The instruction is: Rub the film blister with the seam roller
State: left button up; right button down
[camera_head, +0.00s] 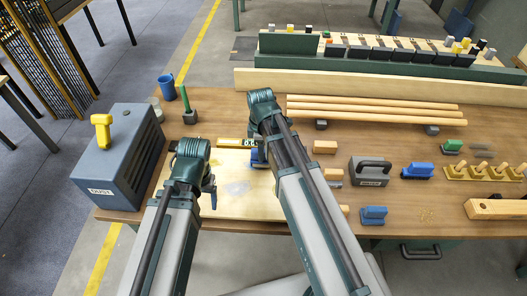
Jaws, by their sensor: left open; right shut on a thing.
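A pale board (232,208) lies on the wooden table in front of me. A faint bluish-grey patch (236,188), which looks like the film blister, shows on it between my two arms. My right gripper (258,160) is over the board's right part, beyond and to the right of the patch. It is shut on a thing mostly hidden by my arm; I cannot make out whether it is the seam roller. My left gripper (210,190) is open over the board, left of the patch. Its fingers are partly hidden by my wrist.
A blue-grey box (118,160) with a yellow handle stands left. Long wooden rods (370,108) lie behind. A grey handled block (370,172) and blue-handled tools (417,171) stand right.

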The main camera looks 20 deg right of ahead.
pick_arm(q)
jog(key=shift+f, duration=0.1)
pick_arm(e)
jog(key=shift+w+a+f, duration=0.1)
jog(key=shift+w+a, duration=0.15)
jog(key=shift+a, duration=0.55)
jog(key=shift+w+a, duration=0.2)
jog(key=shift+a, duration=0.55)
jog(key=shift+a, duration=0.1)
jog(key=shift+w+a, duration=0.35)
jog(key=shift+a, duration=0.45)
jog(key=shift+w+a, duration=0.3)
jog(key=shift+a, duration=0.5)
pick_arm(q)
jog(key=shift+r, duration=0.2)
pick_arm(e)
jog(key=shift+r, duration=0.2)
pick_arm(q)
notch_tip(320, 180, up, 6)
jog(key=p, duration=0.6)
jog(key=shift+f, duration=0.1)
pick_arm(e)
notch_tip(320, 180, up, 6)
jog(key=shift+f, duration=0.1)
